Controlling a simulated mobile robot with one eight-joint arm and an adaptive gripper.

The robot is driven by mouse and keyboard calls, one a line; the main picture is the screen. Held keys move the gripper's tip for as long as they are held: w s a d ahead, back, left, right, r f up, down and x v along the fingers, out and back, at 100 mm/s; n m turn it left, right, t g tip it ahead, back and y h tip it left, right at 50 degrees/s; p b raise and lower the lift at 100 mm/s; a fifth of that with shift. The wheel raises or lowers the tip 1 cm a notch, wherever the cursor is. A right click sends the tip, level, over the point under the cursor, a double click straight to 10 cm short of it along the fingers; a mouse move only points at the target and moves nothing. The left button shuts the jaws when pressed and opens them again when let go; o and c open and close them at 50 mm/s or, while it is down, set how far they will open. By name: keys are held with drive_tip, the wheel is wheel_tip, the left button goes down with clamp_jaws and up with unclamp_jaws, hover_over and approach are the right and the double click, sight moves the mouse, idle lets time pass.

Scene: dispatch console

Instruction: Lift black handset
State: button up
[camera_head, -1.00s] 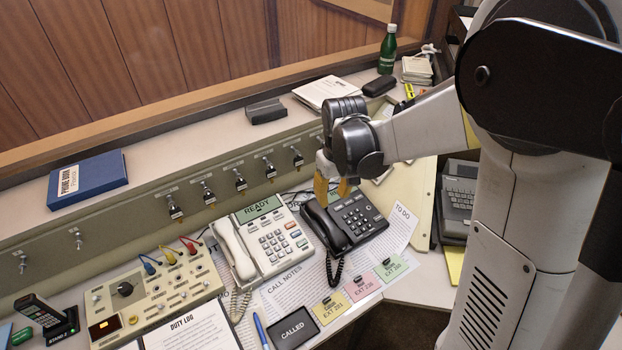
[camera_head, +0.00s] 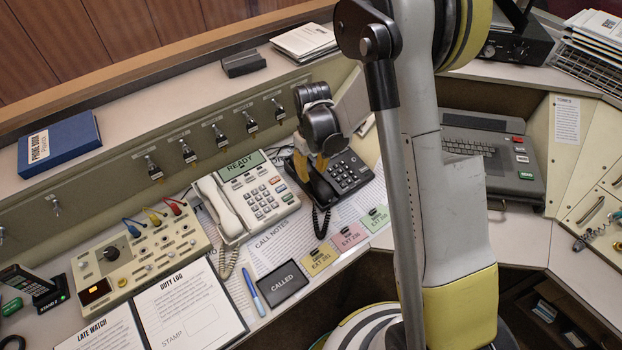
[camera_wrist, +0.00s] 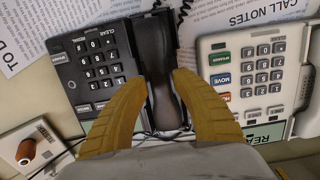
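The black handset (camera_head: 321,190) lies on the left side of the black desk phone (camera_head: 350,174), partly hidden behind my gripper in the head view. In the wrist view the handset (camera_wrist: 157,55) runs lengthwise between my two yellow fingers, still beside the black keypad (camera_wrist: 97,62). My gripper (camera_wrist: 158,78) is open, with one finger on each side of the handset. The fingertips are very near its sides; I cannot tell whether they touch. My gripper (camera_head: 309,168) points down over the phone in the head view.
A white phone (camera_head: 262,195) with its own handset stands close on the left. A row of toggle switches (camera_head: 220,137) is on the panel behind. A "CALLED" pad (camera_head: 283,288) and coloured extension cards (camera_head: 349,236) lie in front. A grey keyboard unit (camera_head: 490,150) is at right.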

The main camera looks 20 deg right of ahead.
wheel_tip(320, 180, down, 3)
drive_tip(key=shift+r, duration=0.3)
clamp_jaws()
drive_tip(key=shift+r, duration=0.1)
wheel_tip(320, 180, up, 4)
drive_tip(key=shift+r+p, duration=0.25)
drive_tip(key=shift+p, duration=0.75)
drive_tip(key=s+d+r+p, duration=0.5)
drive_tip(key=s+r+p, duration=0.1)
drive_tip(key=s+r, duration=0.4)
drive_tip(key=shift+s+r+p, duration=0.2)
drive_tip(key=shift+r+p, duration=0.15)
drive_tip(key=shift+r, duration=0.3)
